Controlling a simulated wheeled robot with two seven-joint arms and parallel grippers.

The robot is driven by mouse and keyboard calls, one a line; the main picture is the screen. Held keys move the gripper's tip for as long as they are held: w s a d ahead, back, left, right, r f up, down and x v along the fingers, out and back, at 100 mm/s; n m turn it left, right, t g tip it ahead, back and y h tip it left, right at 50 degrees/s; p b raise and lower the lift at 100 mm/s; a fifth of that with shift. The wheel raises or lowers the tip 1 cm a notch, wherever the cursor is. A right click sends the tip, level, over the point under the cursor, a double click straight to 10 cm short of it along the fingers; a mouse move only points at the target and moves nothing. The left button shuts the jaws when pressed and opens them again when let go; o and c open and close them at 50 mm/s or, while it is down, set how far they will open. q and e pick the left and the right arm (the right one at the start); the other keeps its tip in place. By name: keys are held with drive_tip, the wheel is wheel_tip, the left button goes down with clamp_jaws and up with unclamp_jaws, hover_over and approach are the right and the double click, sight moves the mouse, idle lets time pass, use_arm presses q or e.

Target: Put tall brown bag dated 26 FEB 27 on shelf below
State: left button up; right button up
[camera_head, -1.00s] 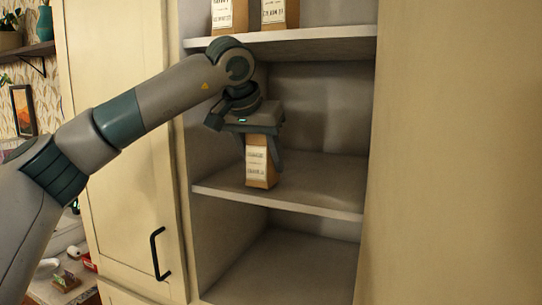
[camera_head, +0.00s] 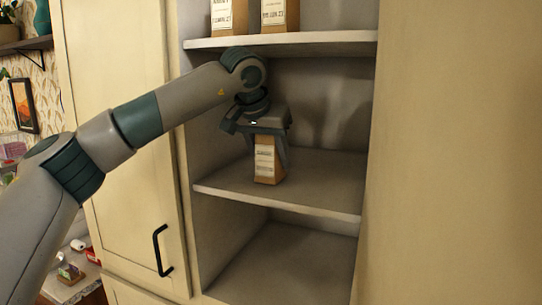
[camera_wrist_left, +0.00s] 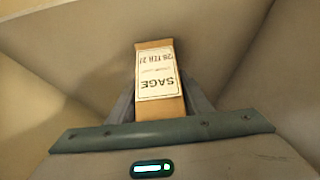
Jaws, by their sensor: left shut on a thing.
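The tall brown bag (camera_head: 268,165) with a white label is between the fingers of my left gripper (camera_head: 269,157) at the middle shelf (camera_head: 320,178). In the left wrist view the bag (camera_wrist_left: 162,106) shows an upside-down label reading "SAGE" and a date that looks like 28 or 26 FEB 27; the first number is unclear. My left gripper is shut on the bag from above. The bag is upright, its base at or just above the shelf board; I cannot tell if it touches. My right gripper is not in view.
Two more brown labelled bags (camera_head: 229,16) (camera_head: 280,15) stand on the upper shelf (camera_head: 300,38), above my left gripper. The middle shelf is clear to the right of the held bag. The bottom compartment (camera_head: 285,262) looks empty. A closed cabinet door with a black handle (camera_head: 161,250) is at left.

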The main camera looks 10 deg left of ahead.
use_arm(q)
drive_tip(key=shift+f, duration=0.15)
drive_tip(key=o, duration=1.2)
drive_tip(key=shift+c, duration=0.2)
drive_tip(key=shift+r, duration=0.25)
drive_tip(key=shift+s+r, duration=0.2)
drive_tip(key=shift+r, duration=0.05)
drive_tip(key=b+v, duration=0.3)
drive_tip(key=v, duration=0.8)
